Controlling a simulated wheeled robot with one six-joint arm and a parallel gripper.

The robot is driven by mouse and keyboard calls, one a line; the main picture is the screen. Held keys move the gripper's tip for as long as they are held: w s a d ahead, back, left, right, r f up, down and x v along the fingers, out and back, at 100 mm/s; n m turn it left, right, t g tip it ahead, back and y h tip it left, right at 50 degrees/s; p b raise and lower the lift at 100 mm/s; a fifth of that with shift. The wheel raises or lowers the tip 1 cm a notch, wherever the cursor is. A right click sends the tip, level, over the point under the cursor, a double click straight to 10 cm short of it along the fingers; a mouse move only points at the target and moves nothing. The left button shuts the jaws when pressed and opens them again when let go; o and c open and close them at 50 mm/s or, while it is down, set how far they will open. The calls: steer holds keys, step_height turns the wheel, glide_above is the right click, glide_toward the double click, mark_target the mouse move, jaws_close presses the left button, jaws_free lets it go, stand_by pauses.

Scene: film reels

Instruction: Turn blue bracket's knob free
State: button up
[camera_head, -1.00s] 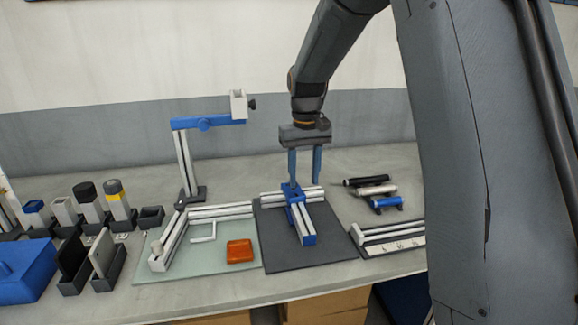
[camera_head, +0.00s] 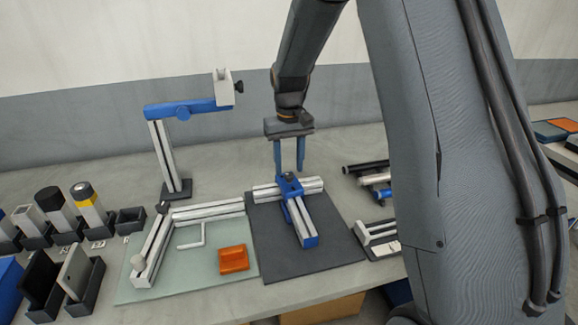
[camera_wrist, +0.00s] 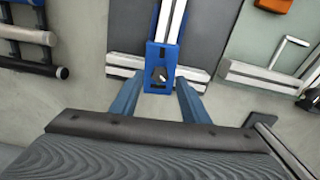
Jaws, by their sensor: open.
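The blue bracket (camera_head: 289,188) sits where two silver rails meet in a T on a dark mat (camera_head: 335,246). In the wrist view the bracket (camera_wrist: 154,55) carries a small dark knob (camera_wrist: 160,74) with a light tip. My gripper (camera_head: 290,170) is open and empty, pointing down just above and behind the bracket. In the wrist view the fingers of my gripper (camera_wrist: 156,92) lie on either side of the bracket's near end, with the knob a little beyond the gap. No contact between fingers and knob shows.
A tall stand with a blue arm (camera_head: 200,107) rises behind left. A pale green mat (camera_head: 130,288) holds a rail frame, a white handle and an orange block (camera_head: 233,259). Several cylinders (camera_head: 368,167) lie to the right. Holders with parts fill the left.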

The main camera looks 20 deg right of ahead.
steer(key=shift+f, duration=0.9)
jaws_close()
